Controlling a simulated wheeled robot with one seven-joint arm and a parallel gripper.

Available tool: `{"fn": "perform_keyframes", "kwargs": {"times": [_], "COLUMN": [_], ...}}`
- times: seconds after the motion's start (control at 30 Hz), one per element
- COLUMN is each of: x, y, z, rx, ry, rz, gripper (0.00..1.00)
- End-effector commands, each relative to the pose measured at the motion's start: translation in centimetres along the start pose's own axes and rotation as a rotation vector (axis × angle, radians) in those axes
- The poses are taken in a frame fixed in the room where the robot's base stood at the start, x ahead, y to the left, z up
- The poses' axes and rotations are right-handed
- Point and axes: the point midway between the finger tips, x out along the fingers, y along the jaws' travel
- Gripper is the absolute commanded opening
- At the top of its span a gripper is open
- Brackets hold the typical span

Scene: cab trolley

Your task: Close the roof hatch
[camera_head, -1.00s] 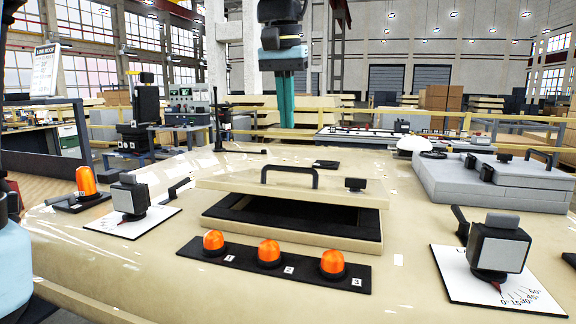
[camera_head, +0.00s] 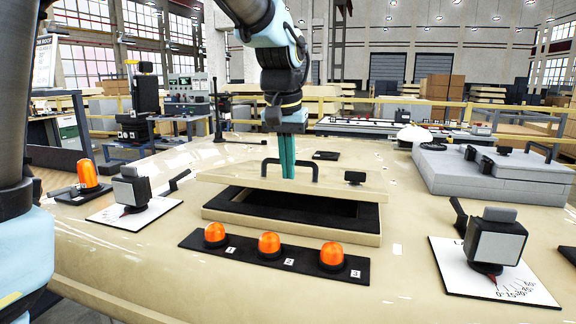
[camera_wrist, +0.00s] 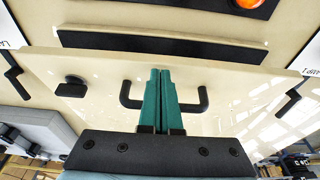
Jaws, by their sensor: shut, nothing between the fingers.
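The beige roof hatch lid (camera_head: 225,176) is tilted partly open, with a dark gap along its near side above the black-lined frame (camera_head: 222,218). A black bar handle (camera_head: 313,168) stands on the lid, and a small black latch block (camera_head: 355,177) sits to its right. My gripper (camera_head: 288,175) points down at the handle, its green fingers together and empty. In the wrist view the fingers (camera_wrist: 163,75) overlap the middle of the handle (camera_wrist: 203,102). I cannot tell whether they touch the handle or the lid. The lid (camera_wrist: 230,78) also shows in the wrist view.
Three orange lamps on a black strip (camera_head: 300,263) stand in front of the hatch. Dial boxes stand at left (camera_head: 131,189) and right (camera_head: 494,240).

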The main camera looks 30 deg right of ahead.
Motion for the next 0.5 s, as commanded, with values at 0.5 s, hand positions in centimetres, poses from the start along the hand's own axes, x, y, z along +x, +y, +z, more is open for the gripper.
{"fn": "perform_keyframes", "kwargs": {"times": [0.5], "x": [3.8], "y": [0.0], "z": [1.6], "rx": [0.0], "ry": [0.092], "rz": [-0.001], "gripper": [0.0]}}
